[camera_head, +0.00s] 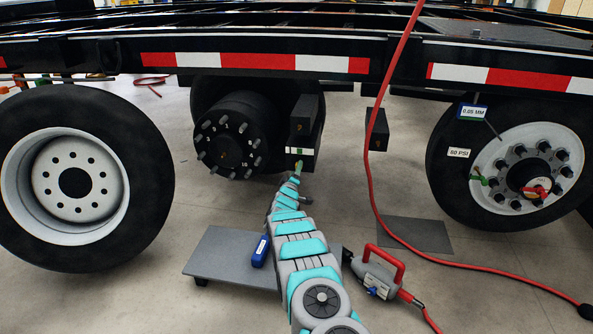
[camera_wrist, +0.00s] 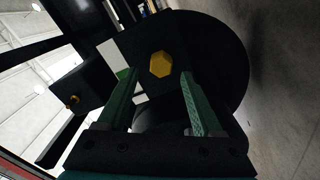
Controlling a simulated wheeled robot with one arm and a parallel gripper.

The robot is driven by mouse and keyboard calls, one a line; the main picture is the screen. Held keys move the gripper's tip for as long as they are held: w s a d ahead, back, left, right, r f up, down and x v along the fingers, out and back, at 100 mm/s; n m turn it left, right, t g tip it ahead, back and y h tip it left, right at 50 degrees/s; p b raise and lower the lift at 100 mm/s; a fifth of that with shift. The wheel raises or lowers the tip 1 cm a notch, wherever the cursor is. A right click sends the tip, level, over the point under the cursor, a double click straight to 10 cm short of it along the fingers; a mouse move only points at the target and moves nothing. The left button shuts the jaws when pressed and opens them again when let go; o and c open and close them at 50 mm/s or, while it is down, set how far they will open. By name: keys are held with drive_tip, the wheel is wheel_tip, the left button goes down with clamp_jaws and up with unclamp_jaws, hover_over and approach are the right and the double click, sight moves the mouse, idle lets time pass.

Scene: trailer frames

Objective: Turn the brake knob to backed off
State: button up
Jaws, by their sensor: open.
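The brake knob is most likely the yellow hexagonal knob (camera_wrist: 160,64) on a dark housing in the wrist view. My gripper (camera_wrist: 158,78) is open, with one green finger on each side below the knob. The knob appears between and just beyond the fingertips; I cannot tell whether either touches it. In the head view my gripper (camera_head: 298,167) is at the lower front of a black box (camera_head: 303,128) with a white and green label (camera_head: 301,152), beside the bare hub. The knob cannot be made out there.
A studded hub (camera_head: 228,140) is left of the box. A second black box (camera_head: 376,130) hangs to its right. A loose wheel (camera_head: 75,183) stands left, and a mounted wheel (camera_head: 520,165) is right. A red hose (camera_head: 370,165) hangs nearby. A grey dolly (camera_head: 225,258) and red-handled tool (camera_head: 380,272) sit below.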

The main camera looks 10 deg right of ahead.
drive_tip(key=shift+v, duration=2.85)
drive_tip(key=shift+f, duration=0.1)
drive_tip(key=s+a+r+m+g+y+p, duration=0.15)
drive_tip(key=s+a+r+g+y, duration=0.25)
drive_tip(key=s+r, duration=0.55)
drive_tip(key=s+a+r+m+g+y+p, duration=0.15)
drive_tip(key=s+a+r+g+y, duration=0.25)
drive_tip(key=s+r, duration=0.55)
drive_tip(key=s+d+r+m+g+p, duration=0.1)
drive_tip(key=s+d+m+g, duration=0.1)
drive_tip(key=s, duration=1.6)
drive_tip(key=s+d+r+m+g+h+p, duration=0.1)
drive_tip(key=s+d+g, duration=0.4)
drive_tip(key=s, duration=1.4)
drive_tip(key=s+d+r+m+g+h+p, duration=0.1)
drive_tip(key=s+d+g, duration=0.3)
drive_tip(key=s, duration=1.5)
drive_tip(key=shift+r+m+p, duration=0.45)
drive_tip(key=shift+r+m, duration=0.35)
